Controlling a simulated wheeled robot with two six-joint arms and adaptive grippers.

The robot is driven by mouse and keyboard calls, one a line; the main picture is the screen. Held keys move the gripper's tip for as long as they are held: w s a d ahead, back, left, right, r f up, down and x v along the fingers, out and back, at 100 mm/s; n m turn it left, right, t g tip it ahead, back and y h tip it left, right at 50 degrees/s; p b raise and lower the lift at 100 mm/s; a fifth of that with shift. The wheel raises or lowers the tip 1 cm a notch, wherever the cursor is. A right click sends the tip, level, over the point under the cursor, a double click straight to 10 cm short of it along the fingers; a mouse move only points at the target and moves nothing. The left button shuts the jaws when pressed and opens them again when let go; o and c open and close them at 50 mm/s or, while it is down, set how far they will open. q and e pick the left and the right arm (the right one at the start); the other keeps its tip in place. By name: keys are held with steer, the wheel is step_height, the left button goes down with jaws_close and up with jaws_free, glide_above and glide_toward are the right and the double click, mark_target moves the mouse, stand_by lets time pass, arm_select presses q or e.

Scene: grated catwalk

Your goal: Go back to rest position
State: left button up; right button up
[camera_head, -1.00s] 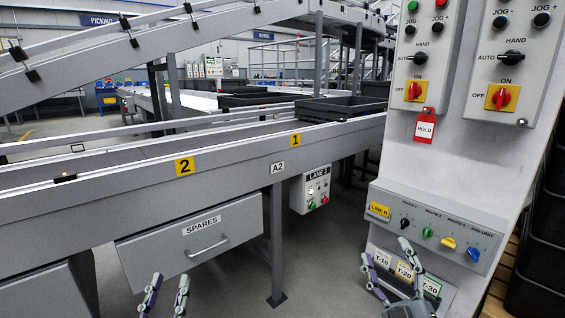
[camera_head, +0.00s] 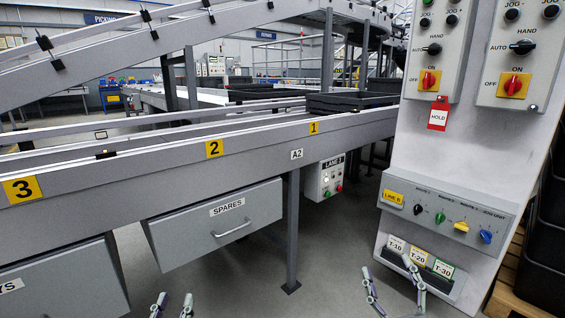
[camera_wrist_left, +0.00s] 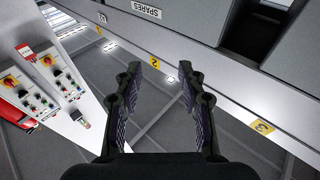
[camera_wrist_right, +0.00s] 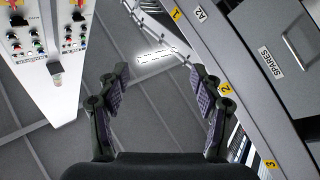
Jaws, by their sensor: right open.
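My left gripper (camera_head: 173,300) shows at the bottom edge of the head view, below the SPARES drawer. In the left wrist view its two fingers (camera_wrist_left: 159,70) stand apart with nothing between them. My right gripper (camera_head: 389,272) is low in the head view, just left of and partly over the panel's lower label box. In the right wrist view its fingers (camera_wrist_right: 159,72) are wide apart and empty. Both grippers point into open space, and no held object is visible. Most of both arms is out of the head view.
A grey conveyor (camera_head: 250,141) with numbered yellow tags crosses the left and middle. The SPARES drawer (camera_head: 214,228) hangs under it, beside a support leg (camera_head: 292,230). A control panel (camera_head: 446,218) with coloured knobs stands right. Black crates (camera_head: 548,240) are at the far right. Floor between is clear.

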steer(key=shift+a, duration=0.1)
